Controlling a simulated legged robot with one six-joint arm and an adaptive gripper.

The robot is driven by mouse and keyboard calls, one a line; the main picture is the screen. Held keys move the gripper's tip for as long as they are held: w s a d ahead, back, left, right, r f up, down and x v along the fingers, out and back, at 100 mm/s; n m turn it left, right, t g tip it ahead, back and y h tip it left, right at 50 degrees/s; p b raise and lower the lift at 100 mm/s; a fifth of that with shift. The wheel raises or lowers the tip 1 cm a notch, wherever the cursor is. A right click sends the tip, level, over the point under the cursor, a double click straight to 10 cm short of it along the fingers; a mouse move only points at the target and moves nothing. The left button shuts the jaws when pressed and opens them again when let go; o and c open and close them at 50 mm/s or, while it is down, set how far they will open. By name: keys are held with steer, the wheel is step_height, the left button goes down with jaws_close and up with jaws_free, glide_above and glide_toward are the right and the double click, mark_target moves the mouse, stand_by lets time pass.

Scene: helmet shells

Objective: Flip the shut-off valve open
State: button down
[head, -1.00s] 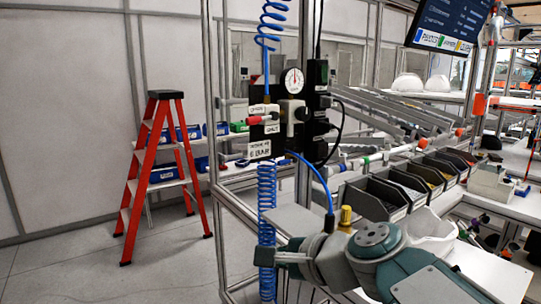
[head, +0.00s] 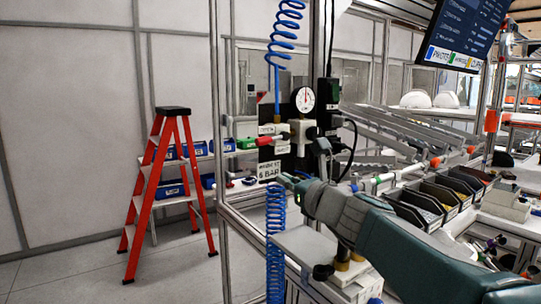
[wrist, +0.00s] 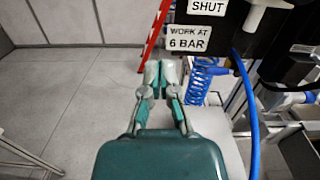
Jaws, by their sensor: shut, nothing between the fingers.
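The shut-off valve's red lever (head: 272,139) is in the head view, pointing left from the pale valve body (head: 301,132) on a black panel. In the wrist view a "SHUT" label (wrist: 207,7) is at the top edge, and the lever is out of frame. My gripper (head: 288,180) is low in front of the panel, below the lever and apart from it. In the wrist view my gripper (wrist: 160,76) has its fingertips together and empty, left of and below the "WORK AT 6 BAR" label (wrist: 188,38).
A pressure gauge (head: 304,99) is above the valve. Blue coiled hose (head: 276,235) hangs below the panel, close to my gripper; it also shows in the wrist view (wrist: 199,82). Parts bins (head: 413,208) stand at right. A red stepladder (head: 155,190) is at far left over open floor.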

mark_target(271, 139)
steer(key=w+a+r, duration=0.3)
steer(key=w+r, duration=0.1)
steer(key=shift+w+a, duration=0.2)
steer(key=shift+a, duration=0.05)
steer(key=shift+r, duration=0.15)
steer(key=shift+a+r, duration=0.15)
steer(key=shift+r, duration=0.5)
